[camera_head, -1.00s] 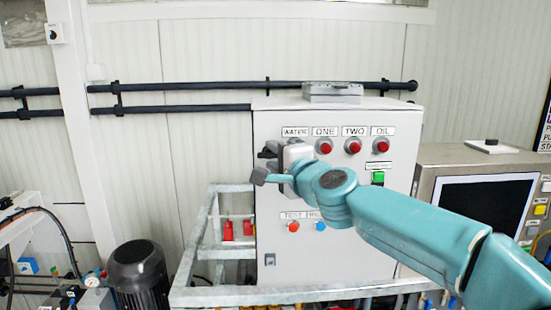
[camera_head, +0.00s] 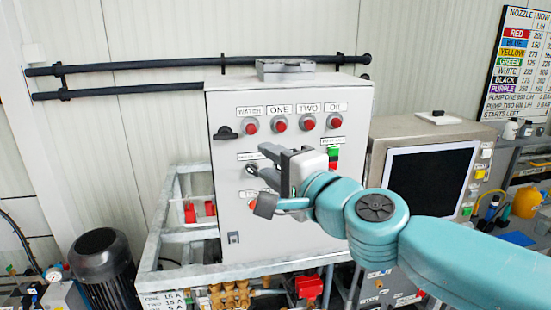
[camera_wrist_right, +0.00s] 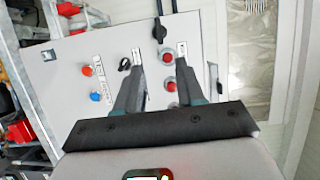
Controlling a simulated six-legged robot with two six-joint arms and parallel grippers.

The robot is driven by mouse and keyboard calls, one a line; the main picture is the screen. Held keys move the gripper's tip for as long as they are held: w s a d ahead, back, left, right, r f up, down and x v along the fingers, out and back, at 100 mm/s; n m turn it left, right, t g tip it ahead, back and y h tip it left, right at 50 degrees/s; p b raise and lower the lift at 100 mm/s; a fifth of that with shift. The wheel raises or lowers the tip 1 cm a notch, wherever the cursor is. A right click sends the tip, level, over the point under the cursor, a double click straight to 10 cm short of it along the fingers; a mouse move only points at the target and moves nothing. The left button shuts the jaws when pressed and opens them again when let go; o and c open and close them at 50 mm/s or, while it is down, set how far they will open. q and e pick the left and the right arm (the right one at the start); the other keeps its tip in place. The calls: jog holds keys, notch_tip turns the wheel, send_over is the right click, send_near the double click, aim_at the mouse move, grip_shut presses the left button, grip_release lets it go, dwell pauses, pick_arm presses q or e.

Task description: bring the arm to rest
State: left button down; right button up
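My right arm, with teal links (camera_head: 430,245), reaches in from the right in the head view. My right gripper (camera_head: 262,177) is in front of the grey control cabinet (camera_head: 290,248), level with the middle of its front. Its fingers are spread with nothing between them. In the right wrist view my right gripper (camera_wrist_right: 160,50) also shows its two dark fingers apart, over the cabinet face (camera_wrist_right: 112,50). The gripper hides part of the lower controls; any gap to the panel is hard to judge. My left gripper is not in view.
The cabinet has red buttons (camera_head: 280,125), a black switch handle (camera_head: 226,132) and a green button (camera_head: 334,151). A metal frame (camera_head: 165,240) surrounds its lower part. A monitor (camera_head: 430,180) stands right, a dark motor (camera_head: 102,265) at lower left.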

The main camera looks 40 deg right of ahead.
jog(key=shift+s+a, duration=0.15)
jog(key=shift+s, duration=0.45)
jog(key=shift+w, duration=0.1)
